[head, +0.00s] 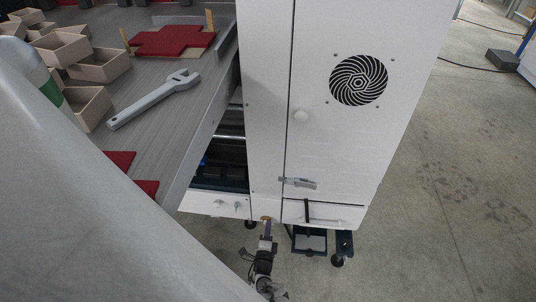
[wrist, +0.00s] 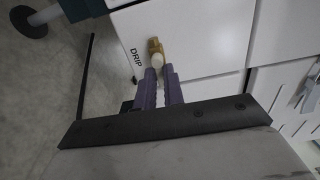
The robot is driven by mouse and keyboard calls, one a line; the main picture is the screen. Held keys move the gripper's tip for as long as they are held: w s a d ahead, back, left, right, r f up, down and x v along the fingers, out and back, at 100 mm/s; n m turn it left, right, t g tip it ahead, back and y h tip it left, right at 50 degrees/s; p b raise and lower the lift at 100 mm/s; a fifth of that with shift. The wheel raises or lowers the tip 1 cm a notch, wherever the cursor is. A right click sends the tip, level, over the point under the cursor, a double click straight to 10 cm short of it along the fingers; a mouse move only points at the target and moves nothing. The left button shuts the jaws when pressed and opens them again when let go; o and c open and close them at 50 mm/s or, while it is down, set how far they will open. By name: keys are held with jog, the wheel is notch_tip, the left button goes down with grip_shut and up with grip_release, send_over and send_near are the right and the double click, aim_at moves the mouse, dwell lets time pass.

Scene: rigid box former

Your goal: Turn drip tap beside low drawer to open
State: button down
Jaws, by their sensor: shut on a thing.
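The drip tap (wrist: 155,46) is a small brass fitting with a cream-coloured end, on a white panel beside the printed word DRIP. In the head view the tap (head: 266,218) is a small brass spot low on the white cabinet, left of the low drawer (head: 346,214). My gripper (wrist: 160,76) has its purple fingers closed about the cream end of the tap. In the head view my gripper (head: 266,231) is small and reaches the tap from below. The fingers partly hide the cream end, and I cannot tell how far the tap is turned.
The tall white cabinet (head: 270,95) has a round vent (head: 358,80) and a latch (head: 298,183). A dark tray (head: 310,241) sits below the drawer. A grey worktop (head: 190,105) at left bears a wrench (head: 155,100) and open boxes. Floor at right is mostly clear.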

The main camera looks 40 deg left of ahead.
jog(key=shift+d, duration=0.1)
dwell(0.3)
jog(key=c, duration=1.5)
grip_release()
jog(key=shift+s, duration=0.1)
